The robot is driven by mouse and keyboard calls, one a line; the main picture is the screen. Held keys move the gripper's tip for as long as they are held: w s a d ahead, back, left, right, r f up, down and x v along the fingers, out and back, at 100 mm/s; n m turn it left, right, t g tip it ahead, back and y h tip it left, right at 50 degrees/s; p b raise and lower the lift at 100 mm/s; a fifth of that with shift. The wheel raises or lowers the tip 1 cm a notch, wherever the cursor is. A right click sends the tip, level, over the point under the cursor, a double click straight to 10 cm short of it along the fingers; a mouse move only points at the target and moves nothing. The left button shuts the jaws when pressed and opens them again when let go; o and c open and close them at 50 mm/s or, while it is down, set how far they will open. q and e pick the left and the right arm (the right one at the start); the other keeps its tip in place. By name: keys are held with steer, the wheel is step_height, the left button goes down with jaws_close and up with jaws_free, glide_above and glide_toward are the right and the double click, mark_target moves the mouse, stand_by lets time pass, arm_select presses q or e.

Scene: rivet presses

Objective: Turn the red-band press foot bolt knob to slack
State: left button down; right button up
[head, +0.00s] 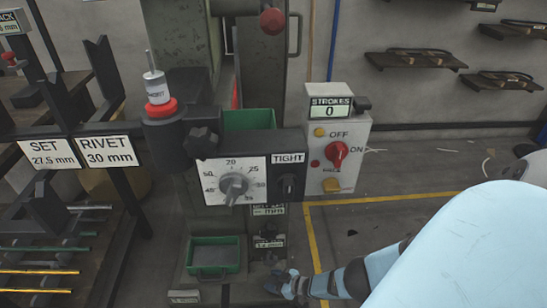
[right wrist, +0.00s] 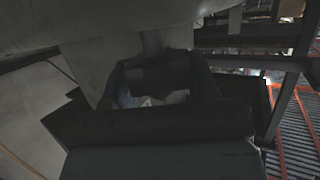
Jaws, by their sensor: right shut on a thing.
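The red-band press (head: 205,130) stands in the middle of the head view, with a red ring (head: 160,108) on its white-topped cylinder. A plate on its front panel reads TIGHT (head: 288,158), above a small dark knob (head: 287,187). My right gripper (head: 284,284) is low at the press foot. It is shut on a dark thing there, which looks like the foot bolt knob; its fingers mostly hide it in the head view. The right wrist view shows the dark knob (right wrist: 155,78) between the fingers. My left gripper is not in view.
Green bins (head: 214,240) sit at the press. A rack (head: 70,200) is at left. Yellow-lined floor lies open at right.

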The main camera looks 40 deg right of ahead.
mark_target(273, 280)
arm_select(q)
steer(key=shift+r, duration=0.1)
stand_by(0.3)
arm_select(e)
steer(key=shift+s, duration=0.1)
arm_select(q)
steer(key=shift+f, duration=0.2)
arm_select(e)
steer(key=o, duration=0.9)
steer(key=shift+s+d+r, duration=0.1)
steer(key=shift+r, duration=0.05)
steer(key=p+v, duration=0.2)
steer(key=shift+s+d+r, duration=0.15)
steer(key=shift+s+r, duration=0.05)
steer(key=shift+r, duration=0.1)
steer(key=shift+p+v, duration=0.65)
steer(key=shift+v, duration=0.3)
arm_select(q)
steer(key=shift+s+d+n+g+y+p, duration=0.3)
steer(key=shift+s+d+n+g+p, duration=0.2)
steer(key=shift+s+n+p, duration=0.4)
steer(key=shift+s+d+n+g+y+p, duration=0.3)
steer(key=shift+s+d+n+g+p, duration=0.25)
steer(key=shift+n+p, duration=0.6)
arm_select(e)
steer(key=shift+v, duration=4.4)
